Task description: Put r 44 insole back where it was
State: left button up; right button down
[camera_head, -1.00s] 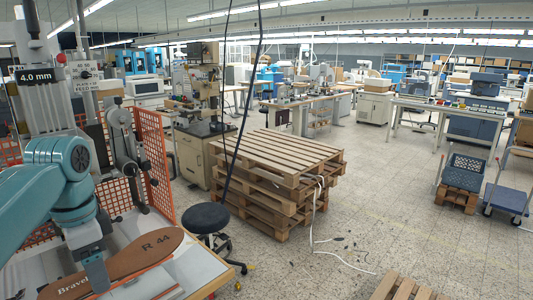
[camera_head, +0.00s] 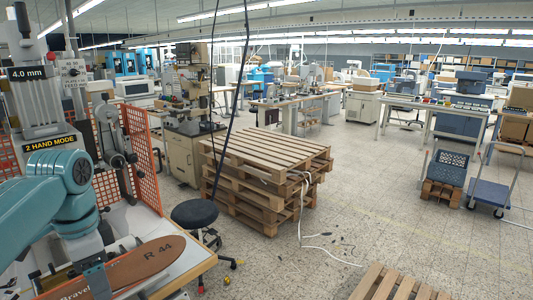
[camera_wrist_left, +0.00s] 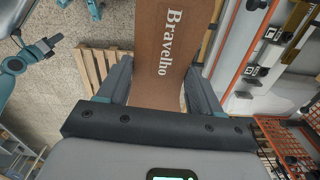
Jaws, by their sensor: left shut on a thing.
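The brown insole marked R 44 (camera_head: 150,263) is at the lower left of the head view, over a light table. My left gripper (camera_head: 96,280) is shut on it near its "Bravelho" lettering. In the left wrist view the insole (camera_wrist_left: 168,50) runs up and away from between the two dark fingers of the left gripper (camera_wrist_left: 158,88). Its far end is cut off there. I cannot tell whether the insole touches the table. A teal and white arm, seemingly my right one, shows at the left edge of the wrist view; its jaws are too small to read.
A stamping machine (camera_head: 45,105) with an orange mesh guard (camera_head: 138,140) stands behind the table (camera_head: 195,262). A black stool (camera_head: 194,213) and stacked pallets (camera_head: 265,165) stand to the right. Open tiled floor (camera_head: 420,225) lies farther right.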

pick_arm(q)
jog(key=d+f+n+b, duration=0.1)
jog(key=d+f+n, duration=0.3)
jog(key=f, duration=0.9)
jog(key=d+f+n+b, duration=0.1)
jog(key=d+f+n, duration=0.4)
jog(key=f, duration=0.8)
jog(key=d, duration=0.3)
